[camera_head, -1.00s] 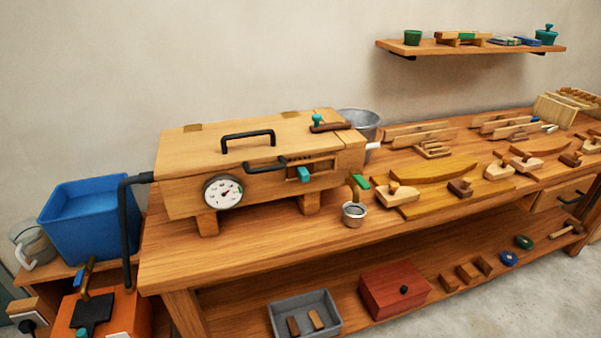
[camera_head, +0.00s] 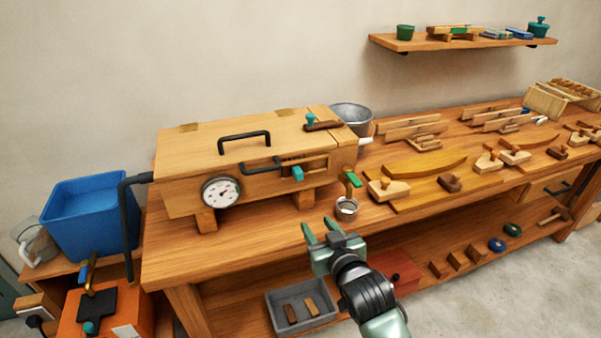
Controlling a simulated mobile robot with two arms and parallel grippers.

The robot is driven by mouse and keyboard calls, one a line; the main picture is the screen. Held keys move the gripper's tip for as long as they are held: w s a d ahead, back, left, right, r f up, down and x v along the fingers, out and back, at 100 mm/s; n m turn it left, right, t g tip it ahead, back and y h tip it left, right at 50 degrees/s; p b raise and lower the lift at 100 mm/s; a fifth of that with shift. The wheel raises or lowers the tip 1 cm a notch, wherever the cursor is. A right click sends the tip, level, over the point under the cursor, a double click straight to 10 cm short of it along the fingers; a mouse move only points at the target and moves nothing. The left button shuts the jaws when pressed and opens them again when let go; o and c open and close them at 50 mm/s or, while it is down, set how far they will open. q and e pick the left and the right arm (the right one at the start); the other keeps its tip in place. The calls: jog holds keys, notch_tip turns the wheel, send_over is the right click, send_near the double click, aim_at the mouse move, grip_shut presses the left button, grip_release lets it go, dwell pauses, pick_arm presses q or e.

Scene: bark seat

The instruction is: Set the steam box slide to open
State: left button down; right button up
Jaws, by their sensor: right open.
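The wooden steam box (camera_head: 262,158) stands on short legs at the left of the bench, with a black handle on its lid and a round dial on its front. The slide's teal knob (camera_head: 297,173) sits in a slot on the front, toward the right end, below a row of small marks. My right gripper (camera_head: 318,229) is open and empty, low in front of the bench's front edge. It is below the knob and apart from it. My left gripper is out of view.
A small metal cup (camera_head: 346,208) and a green-handled valve (camera_head: 353,181) are right of the box, near the gripper. Wooden jigs (camera_head: 424,172) fill the bench's right side. A blue tub (camera_head: 92,214) stands at left. A grey tray (camera_head: 302,312) lies on the lower shelf.

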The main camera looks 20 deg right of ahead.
aim_at(300, 174)
jog(key=w+r+t, duration=0.1)
jog(key=w+r, duration=0.1)
jog(key=w, duration=0.2)
jog(key=w+r+t+p, duration=0.1)
jog(key=w+r, duration=0.1)
jog(key=w, duration=0.2)
jog(key=w+r+t, duration=0.1)
jog(key=w+r, duration=0.1)
jog(key=w, duration=0.2)
jog(key=shift+w+a+r, duration=0.15)
jog(key=shift+a+r, duration=0.15)
jog(key=shift+r, duration=0.1)
grip_shut()
jog(key=shift+f, duration=0.1)
dwell(0.6)
